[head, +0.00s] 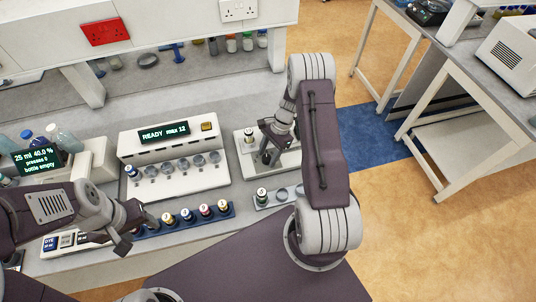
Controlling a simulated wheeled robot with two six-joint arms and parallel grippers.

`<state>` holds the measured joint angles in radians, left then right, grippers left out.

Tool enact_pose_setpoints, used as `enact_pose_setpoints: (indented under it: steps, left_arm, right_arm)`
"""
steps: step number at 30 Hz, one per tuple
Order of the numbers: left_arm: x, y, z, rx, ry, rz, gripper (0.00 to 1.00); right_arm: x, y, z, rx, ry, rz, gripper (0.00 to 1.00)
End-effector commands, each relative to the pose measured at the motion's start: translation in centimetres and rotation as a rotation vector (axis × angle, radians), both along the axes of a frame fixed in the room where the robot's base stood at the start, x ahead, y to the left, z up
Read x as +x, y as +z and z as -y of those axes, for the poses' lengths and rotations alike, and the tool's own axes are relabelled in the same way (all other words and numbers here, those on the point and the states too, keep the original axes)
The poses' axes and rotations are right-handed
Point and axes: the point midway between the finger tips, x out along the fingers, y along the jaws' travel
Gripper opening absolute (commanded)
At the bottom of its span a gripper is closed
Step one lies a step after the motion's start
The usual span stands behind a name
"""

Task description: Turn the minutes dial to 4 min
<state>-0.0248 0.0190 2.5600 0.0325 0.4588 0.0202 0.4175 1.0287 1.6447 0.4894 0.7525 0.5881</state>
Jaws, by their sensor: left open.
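I cannot make out a minutes dial or its marks. A white instrument (172,150) in the middle of the bench has a display (164,133) reading "READY max 12", a small yellow part at its upper right and a row of round grey fittings in front. My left gripper (135,232) is open, low at the left, over the bench near a row of vials. My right gripper (268,155) points down over a small white unit (288,163) right of the instrument. Its fingers are small and dark, so I cannot tell whether they hold anything.
A blue rack (228,212) with several vials lies in front of the instrument. A second rack (261,206) is partly behind my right arm. A panel (66,240) lies near my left gripper.

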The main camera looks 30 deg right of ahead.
Motion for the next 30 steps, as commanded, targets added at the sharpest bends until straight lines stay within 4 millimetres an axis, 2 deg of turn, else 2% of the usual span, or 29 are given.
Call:
enact_pose_setpoints:
  steps: [10, 21, 25, 30]
  left_arm:
    - [0.0, -0.1, 0.0, 0.0, 0.0, 0.0, 0.55]
    - [0.0, -1.5, 0.0, 0.0, 0.0, 0.0, 0.55]
    - [0.0, -1.6, 0.0, 0.0, 0.0, 0.0, 0.55]
    - [0.0, -1.5, 0.0, 0.0, 0.0, 0.0, 0.55]
  right_arm:
    - [0.1, 0.4, 0.2, -0.001, -0.001, 0.002, 0.54]
    - [0.6, 7.0, 3.0, -0.001, -0.002, 0.004, 0.54]
    - [0.6, 8.2, 3.4, -0.001, 0.0, 0.001, 0.54]
    - [0.6, 8.4, 3.4, 0.0, -0.001, -0.001, 0.54]
